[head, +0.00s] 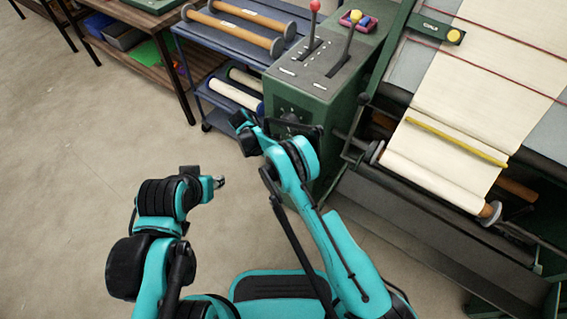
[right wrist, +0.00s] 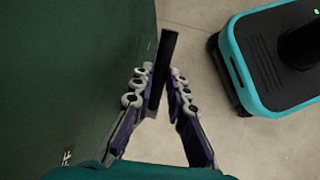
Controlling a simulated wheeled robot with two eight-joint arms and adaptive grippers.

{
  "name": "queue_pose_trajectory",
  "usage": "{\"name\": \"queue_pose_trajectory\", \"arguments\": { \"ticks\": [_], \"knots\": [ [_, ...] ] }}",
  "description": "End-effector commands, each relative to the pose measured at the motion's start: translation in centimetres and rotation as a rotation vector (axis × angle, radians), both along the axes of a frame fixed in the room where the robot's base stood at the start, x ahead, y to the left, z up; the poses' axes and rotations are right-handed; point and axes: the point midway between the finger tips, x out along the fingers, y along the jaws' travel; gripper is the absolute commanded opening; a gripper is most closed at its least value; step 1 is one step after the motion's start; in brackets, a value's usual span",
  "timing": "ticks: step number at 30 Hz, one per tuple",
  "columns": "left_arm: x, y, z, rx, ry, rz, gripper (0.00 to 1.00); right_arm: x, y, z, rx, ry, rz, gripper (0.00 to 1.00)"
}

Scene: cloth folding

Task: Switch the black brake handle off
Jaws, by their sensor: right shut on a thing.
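The black brake handle (right wrist: 168,48) shows in the right wrist view as a dark bar beside the green cabinet wall. My right gripper (right wrist: 157,80) is shut on it, with one finger on each side. White lettering on the cabinet, partly cut off, reads like "FF" at the lower left of that view. In the head view my right arm reaches up to the front of the green cabinet (head: 315,100) and hides much of the handle area. My left gripper (head: 219,182) hangs over bare floor, away from the cabinet; its fingers are too small to judge.
Red-knobbed (head: 314,6) and yellow-knobbed (head: 354,17) levers stand on the cabinet top. A loom with cream cloth (head: 450,125) is at the right. A blue cart (head: 225,45) with rollers and a wooden table (head: 130,12) stand at the back left. The floor at left is clear.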

Motion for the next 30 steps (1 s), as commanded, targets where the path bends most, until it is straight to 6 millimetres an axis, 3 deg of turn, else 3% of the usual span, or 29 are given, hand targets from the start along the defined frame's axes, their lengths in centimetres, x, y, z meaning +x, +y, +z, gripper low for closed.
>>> {"name": "queue_pose_trajectory", "arguments": {
  "ticks": [11,12,14,15,24,30],
  "knots": [
    [0.0,0.0,0.0,0.000,0.000,0.000,0.40,0.0,0.0,0.0,-0.005,0.002,0.001,0.00],
    [0.0,0.0,0.0,0.000,0.000,0.000,0.40,0.0,0.0,0.0,-0.005,0.002,0.001,0.17],
    [0.0,0.0,0.0,0.000,0.000,0.000,0.40,0.0,0.0,0.0,-0.004,0.003,0.000,0.33],
    [0.0,0.0,0.0,0.000,0.000,0.000,0.40,0.0,0.0,0.0,-0.004,0.003,0.000,0.36],
    [0.0,0.0,0.0,0.000,0.000,0.000,0.40,0.1,0.1,0.1,-0.004,0.003,0.001,0.36],
    [0.0,0.0,0.0,0.000,0.000,0.000,0.40,0.5,1.7,2.2,-0.003,0.004,0.003,0.36]
  ]
}}
